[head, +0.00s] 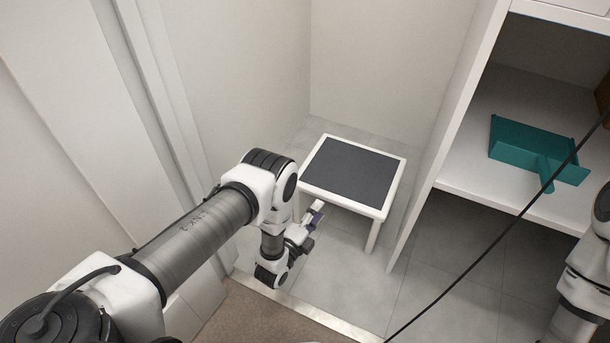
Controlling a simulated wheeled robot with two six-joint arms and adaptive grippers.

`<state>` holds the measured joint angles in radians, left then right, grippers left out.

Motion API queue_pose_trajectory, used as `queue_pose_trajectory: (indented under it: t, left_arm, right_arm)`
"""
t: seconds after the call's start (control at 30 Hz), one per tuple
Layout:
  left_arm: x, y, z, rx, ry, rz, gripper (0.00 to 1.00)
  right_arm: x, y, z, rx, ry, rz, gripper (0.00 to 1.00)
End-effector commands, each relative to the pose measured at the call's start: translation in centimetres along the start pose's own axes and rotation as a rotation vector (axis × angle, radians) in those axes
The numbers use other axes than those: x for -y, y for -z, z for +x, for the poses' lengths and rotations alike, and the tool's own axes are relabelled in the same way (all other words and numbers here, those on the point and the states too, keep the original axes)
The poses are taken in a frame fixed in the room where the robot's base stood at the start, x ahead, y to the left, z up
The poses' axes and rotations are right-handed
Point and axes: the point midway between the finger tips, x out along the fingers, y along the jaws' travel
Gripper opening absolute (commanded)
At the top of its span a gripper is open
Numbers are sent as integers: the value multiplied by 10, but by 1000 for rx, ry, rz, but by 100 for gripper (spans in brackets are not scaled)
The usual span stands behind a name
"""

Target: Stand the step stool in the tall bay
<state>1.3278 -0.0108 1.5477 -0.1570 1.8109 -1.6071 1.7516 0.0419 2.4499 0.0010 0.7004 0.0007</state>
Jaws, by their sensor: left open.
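The step stool (350,170) is white with a dark grey top and stands upright on the tiled floor of the tall bay (372,70), between the bay's walls. My left gripper (316,213) is open and empty, just in front of the stool's near left side. It looks apart from the stool, though the gap is hard to judge. The stool's left legs are partly hidden by my left arm. My right arm shows at the right edge, but its gripper is not in view.
A white shelf unit (468,190) stands right of the bay, with a teal dustpan (537,157) on its shelf. A dark cable (492,246) crosses the view at lower right. A pale threshold strip (300,307) edges the brown floor. Grey tiles in front of the stool are clear.

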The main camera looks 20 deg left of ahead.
Motion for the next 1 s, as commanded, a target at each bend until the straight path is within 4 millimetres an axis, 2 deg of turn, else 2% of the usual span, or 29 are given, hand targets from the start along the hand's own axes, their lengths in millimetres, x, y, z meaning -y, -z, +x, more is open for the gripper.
queue_pose_trajectory:
  t: [0.2,0.27,0.33,0.37,0.47,0.5,0.6,0.7,0.8,1.0]
  left_arm:
    - [-6,-2,-4,7,-53,-51,51]
    - [-14,-4,-12,29,-154,-154,51]
    - [-30,-9,-37,100,-349,-358,51]
    - [-36,-10,-53,155,-448,-466,51]
    - [-47,-11,-134,457,-780,-854,51]
    - [-44,-9,-172,617,-888,-992,51]
    - [-22,0,-260,1021,-1058,-1231,51]
    - [-1,7,-311,1283,-1113,-1327,51]
    - [6,10,-328,1376,-1124,-1352,51]
    - [6,10,-328,1378,-1123,-1354,51]
  right_arm:
    - [0,0,1,0,0,0,40]
    - [0,0,0,0,0,0,40]
    - [0,0,0,0,0,0,40]
    - [0,0,0,0,0,0,40]
    - [0,0,0,0,0,0,40]
    - [0,0,1,0,0,0,40]
    - [0,0,1,0,0,0,40]
    - [0,0,1,0,0,0,40]
    - [0,0,1,0,0,0,40]
    - [0,0,1,0,0,0,40]
